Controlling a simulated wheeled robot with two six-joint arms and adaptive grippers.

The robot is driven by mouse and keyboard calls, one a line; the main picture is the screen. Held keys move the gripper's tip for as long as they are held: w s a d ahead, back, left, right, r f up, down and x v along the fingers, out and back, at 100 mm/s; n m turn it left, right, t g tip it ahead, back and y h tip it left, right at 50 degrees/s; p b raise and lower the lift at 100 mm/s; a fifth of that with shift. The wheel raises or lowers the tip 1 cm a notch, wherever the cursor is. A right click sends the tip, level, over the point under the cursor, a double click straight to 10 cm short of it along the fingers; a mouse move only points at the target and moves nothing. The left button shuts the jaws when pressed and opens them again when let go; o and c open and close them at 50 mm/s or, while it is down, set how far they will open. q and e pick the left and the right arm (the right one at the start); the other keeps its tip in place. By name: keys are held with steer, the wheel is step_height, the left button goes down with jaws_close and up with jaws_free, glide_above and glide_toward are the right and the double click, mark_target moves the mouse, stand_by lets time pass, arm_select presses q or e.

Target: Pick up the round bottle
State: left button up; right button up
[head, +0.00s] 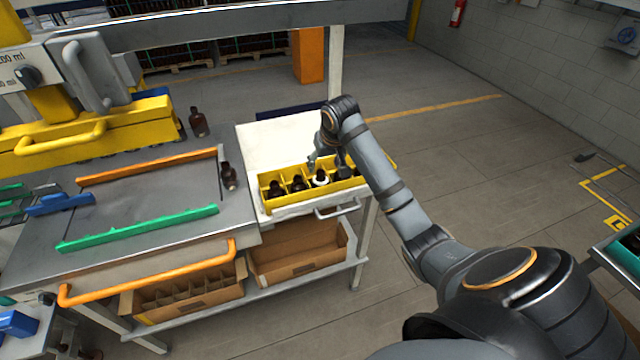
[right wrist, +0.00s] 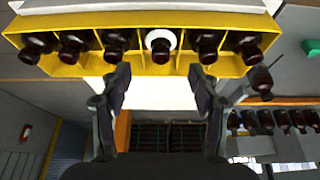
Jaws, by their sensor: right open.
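Several dark amber bottles stand in a yellow divided crate (head: 265,196), which also shows in the right wrist view (right wrist: 85,68). One bottle there has a white ring or cap (head: 320,178), seen in the right wrist view (right wrist: 160,41) near the row's middle. Single amber bottles stand outside the crate, one at the grey table's right edge (head: 229,178) and one farther back (head: 198,123). I cannot tell which bottle is the round one. My left gripper is out of view.
The crate sits on a white side table (head: 265,145). Orange (head: 150,165) and green (head: 140,229) rails border the grey table. A yellow machine (head: 90,130) stands at the left. Cardboard boxes (head: 300,262) lie on the shelf below.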

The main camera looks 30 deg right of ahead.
mark_target(321, 173)
steer(key=x, duration=0.2)
steer(key=shift+w+f+p, duration=0.2)
steer(key=shift+f+p, duration=0.1)
steer(key=shift+f, duration=0.05)
steer(key=shift+w+d+f, duration=0.15)
steer(key=shift+w+f, duration=0.05)
steer(key=shift+f, duration=0.25)
steer(key=shift+f+p, duration=0.1)
steer(key=shift+p, duration=0.25)
steer(key=p+x, duration=0.2)
steer(key=x, duration=0.2)
steer(key=shift+w+f, duration=0.25)
steer(key=shift+f, duration=0.2)
steer(key=shift+r, duration=0.1)
steer(key=c, duration=1)
